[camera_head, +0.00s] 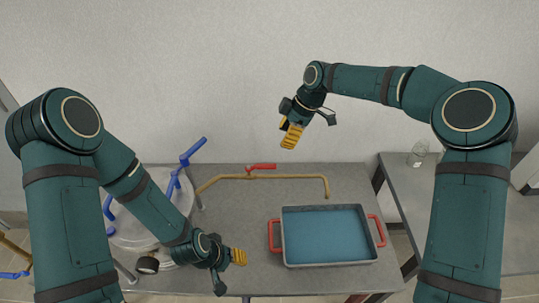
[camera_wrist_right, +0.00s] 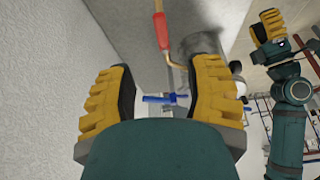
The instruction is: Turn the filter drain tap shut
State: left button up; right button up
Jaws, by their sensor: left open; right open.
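A tap with a red lever (camera_head: 261,167) sits on a thin brass pipe (camera_head: 225,177) at the back of the grey table. The lever lies roughly along the pipe, which bends down at its right end over a tray. My right gripper (camera_head: 291,135) is open and empty, in the air above and right of the tap. In the right wrist view a red lever (camera_wrist_right: 160,30) and brass pipe (camera_wrist_right: 168,57) show beyond the yellow fingers, apart from them. My left gripper (camera_head: 238,257) is open, low over the table's front, left of the tray; nothing shows in it.
A grey tray (camera_head: 283,245) with blue liquid and red handles stands on the table (camera_head: 255,207). A round pale vessel with blue levers (camera_head: 192,152) stands at left, partly behind my left arm. A glass jar (camera_head: 417,155) stands on the right table. The wall is close behind.

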aim_at(269, 165)
jog(key=x, duration=1.3)
jog(key=shift+s+r, duration=0.1)
jog(key=shift+c, duration=0.4)
grip_shut()
